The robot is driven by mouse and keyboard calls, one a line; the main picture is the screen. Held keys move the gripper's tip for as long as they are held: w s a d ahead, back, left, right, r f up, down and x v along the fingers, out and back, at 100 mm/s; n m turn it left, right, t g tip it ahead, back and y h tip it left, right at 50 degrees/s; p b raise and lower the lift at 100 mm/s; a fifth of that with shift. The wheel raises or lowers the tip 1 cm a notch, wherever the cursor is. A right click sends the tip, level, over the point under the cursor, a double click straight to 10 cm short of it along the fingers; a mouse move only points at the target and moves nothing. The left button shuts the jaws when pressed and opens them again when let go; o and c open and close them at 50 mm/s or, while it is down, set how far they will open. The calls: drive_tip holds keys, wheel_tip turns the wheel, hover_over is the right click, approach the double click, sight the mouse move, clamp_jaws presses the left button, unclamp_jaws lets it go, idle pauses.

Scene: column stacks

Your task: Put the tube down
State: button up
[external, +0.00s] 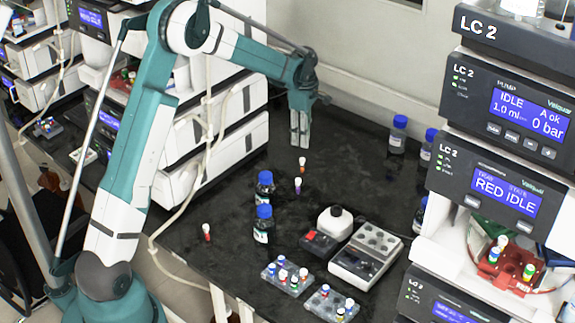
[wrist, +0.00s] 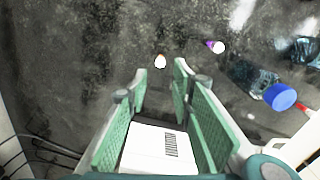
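An orange tube (external: 301,169) with a white cap stands upright on the black bench, just below my gripper (external: 300,146) in the external view. In the wrist view my gripper (wrist: 159,78) has its two green-padded fingers apart. The white-capped orange tube (wrist: 160,62) shows just past the fingertips, seen from above, not gripped. A second tube, purple with a white cap (external: 298,187), stands close by; it also shows in the wrist view (wrist: 216,46). A white face with a barcode shows between the fingers; I cannot tell what it belongs to.
Two blue-capped bottles (external: 264,225) stand in front of the tubes. Tube racks (external: 288,285) and a white device (external: 362,262) are at the front. More bottles (external: 398,135) stand right, beside the LC stack (external: 505,110).

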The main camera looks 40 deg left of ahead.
drive_tip(key=s+d+r+m+t, duration=0.25)
drive_tip(key=s+r+m, duration=0.25)
drive_tip(key=s+r, duration=0.6)
drive_tip(key=s+d+r+m+t, duration=0.1)
drive_tip(key=s+d+r+m, duration=0.35)
drive_tip(key=s+r, duration=0.7)
drive_tip(key=s+d+f+m+t, duration=0.1)
drive_tip(key=s+m, duration=0.4)
drive_tip(key=s, duration=0.8)
drive_tip(key=s+d+m+t, duration=0.2)
drive_tip(key=s+m, duration=0.4)
drive_tip(key=s, duration=0.7)
drive_tip(key=shift+s+d+f+t, duration=0.35)
drive_tip(key=shift+s+d+f, duration=0.05)
drive_tip(key=shift+d, duration=0.1)
drive_tip(key=shift+o, duration=0.5)
drive_tip(key=shift+m, duration=0.25)
